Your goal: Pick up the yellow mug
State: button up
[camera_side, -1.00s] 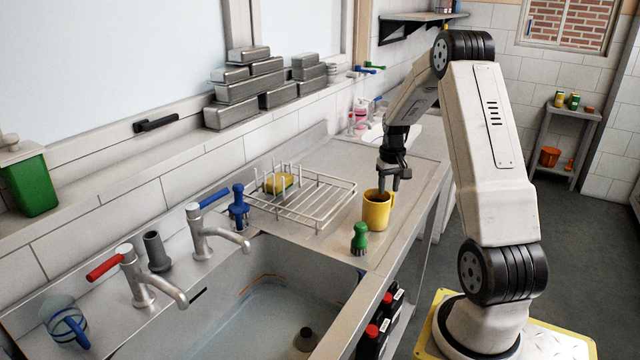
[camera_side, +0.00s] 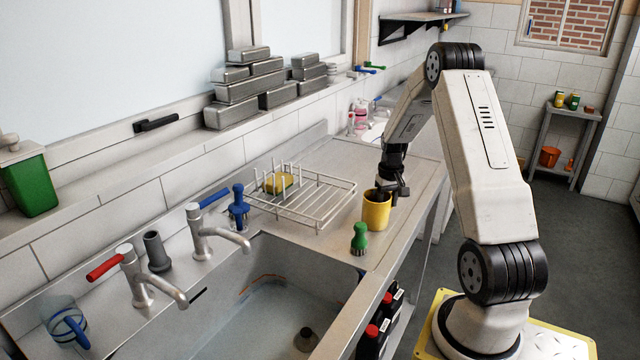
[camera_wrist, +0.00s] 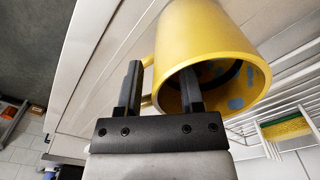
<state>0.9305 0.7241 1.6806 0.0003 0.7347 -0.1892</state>
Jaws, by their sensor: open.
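The yellow mug (camera_side: 375,214) stands upright on the steel counter, right of the wire rack. My gripper (camera_side: 392,192) points down at its rim. In the wrist view the mug (camera_wrist: 205,35) fills the upper middle, its mouth facing the camera. My gripper (camera_wrist: 160,82) is open there. Its right finger reaches into the mouth. Its left finger is outside, by the handle, so the mug's wall lies between them. I cannot tell if either finger touches the mug.
A green brush (camera_side: 359,238) stands on the counter just in front of the mug. The wire dish rack (camera_side: 318,203) holds a yellow sponge (camera_side: 278,183). The sink (camera_side: 270,305) lies at the front left, and the counter's right edge is near the mug.

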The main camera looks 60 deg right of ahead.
grip_shut()
dwell(1.3)
